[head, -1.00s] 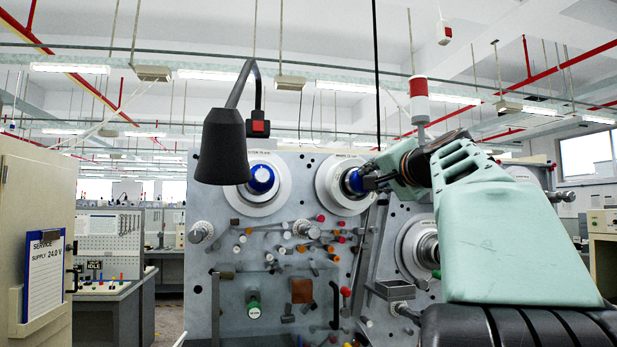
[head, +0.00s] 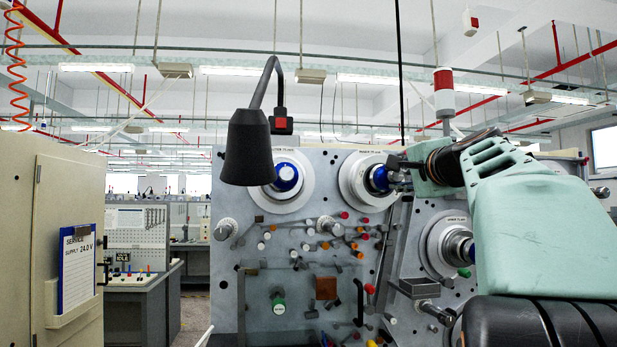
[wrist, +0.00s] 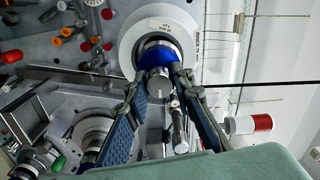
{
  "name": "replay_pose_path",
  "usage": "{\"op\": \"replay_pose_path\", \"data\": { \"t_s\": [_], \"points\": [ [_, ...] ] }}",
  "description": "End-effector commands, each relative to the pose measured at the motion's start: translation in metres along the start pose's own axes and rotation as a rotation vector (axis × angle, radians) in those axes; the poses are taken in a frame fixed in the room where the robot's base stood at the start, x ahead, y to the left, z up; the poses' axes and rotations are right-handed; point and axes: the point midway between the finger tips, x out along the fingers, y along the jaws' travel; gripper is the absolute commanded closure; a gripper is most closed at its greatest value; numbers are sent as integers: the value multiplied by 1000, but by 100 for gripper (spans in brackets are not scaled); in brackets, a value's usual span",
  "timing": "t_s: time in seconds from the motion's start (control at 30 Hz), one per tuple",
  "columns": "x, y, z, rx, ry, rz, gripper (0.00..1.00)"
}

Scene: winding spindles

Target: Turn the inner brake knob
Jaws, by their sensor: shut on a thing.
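The inner spindle is a white disc with a blue hub (head: 379,178) at the upper middle of the grey machine panel; its blue hub (wrist: 127,62) also shows in the wrist view. The inner brake knob (wrist: 158,84) is a small grey cylinder standing out from the hub's centre. My gripper (wrist: 158,88) has its two blue-padded fingers on either side of this knob and is shut on it. In the head view my gripper (head: 398,180) meets the hub from the right, and it hides the knob there.
The outer spindle (head: 286,177), also blue-hubbed, is to the left, with a black lamp (head: 248,150) hanging before it. The under spindle (head: 455,244) is lower right. Several small coloured knobs and a grey tray (head: 418,289) are below. A cabinet (head: 50,200) stands far left.

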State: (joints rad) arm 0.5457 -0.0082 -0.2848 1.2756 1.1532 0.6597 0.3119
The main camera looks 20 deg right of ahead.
Motion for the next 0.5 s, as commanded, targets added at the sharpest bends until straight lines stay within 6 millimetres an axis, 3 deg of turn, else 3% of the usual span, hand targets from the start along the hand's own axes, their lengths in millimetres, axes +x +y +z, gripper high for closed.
{"op": "replay_pose_path", "data": {
  "t_s": [0.17, 0.2, 0.33, 0.5],
  "points": [
    [0, -1, -1, -1, 2, -2, 100],
    [0, -1, -1, -1, 2, -2, 75],
    [0, -1, 0, -2, 1, -2, 60],
    [0, 0, 0, -2, 1, -1, 60]
  ]
}}
